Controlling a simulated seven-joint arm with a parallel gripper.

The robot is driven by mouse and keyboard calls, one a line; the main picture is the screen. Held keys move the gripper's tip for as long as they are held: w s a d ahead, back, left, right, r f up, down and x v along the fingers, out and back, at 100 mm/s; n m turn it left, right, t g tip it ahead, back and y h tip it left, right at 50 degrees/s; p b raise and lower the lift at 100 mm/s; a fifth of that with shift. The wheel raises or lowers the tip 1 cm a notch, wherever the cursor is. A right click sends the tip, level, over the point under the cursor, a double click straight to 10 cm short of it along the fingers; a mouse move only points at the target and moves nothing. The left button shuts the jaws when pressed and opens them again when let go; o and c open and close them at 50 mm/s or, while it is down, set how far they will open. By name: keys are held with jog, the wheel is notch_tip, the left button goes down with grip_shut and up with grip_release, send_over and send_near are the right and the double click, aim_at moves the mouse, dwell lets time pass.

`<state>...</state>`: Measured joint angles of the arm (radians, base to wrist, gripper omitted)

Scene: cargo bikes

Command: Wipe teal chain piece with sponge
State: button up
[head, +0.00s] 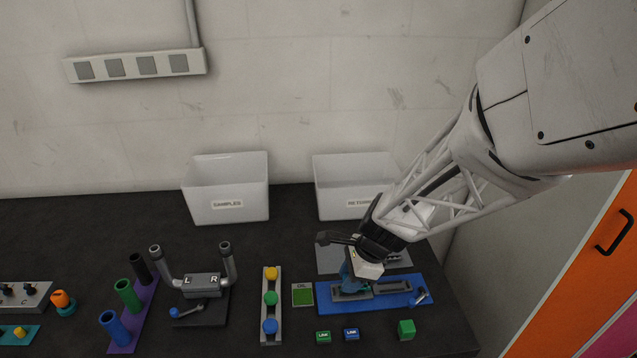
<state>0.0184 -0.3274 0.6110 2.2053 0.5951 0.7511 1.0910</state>
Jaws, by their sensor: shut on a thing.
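My gripper (357,276) is low over the blue mat (412,299) at the right of the bench, beside a grey slotted fixture. It is shut on a small teal-blue piece (347,279), probably the teal chain piece, which shows just under the gripper at the left end of the fixture. The gripper covers much of it, so I cannot tell whether it touches the fixture. A green cube (406,329), possibly the sponge, stands on the black bench in front of the mat. A flat green labelled pad (302,294) lies left of the mat.
Small green (323,337) and blue (351,334) link blocks sit in front of the mat. White bins marked samples (227,190) and returns (340,188) stand behind. A handlebar stand (202,287) and a strip with coloured knobs (270,314) are left.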

aim_at(344, 278)
jog(key=shift+d+f, duration=0.1)
jog(key=shift+d, duration=2.1)
jog(key=shift+a, duration=2.95)
jog(key=shift+r, duration=4.05)
jog(key=shift+f, duration=0.2)
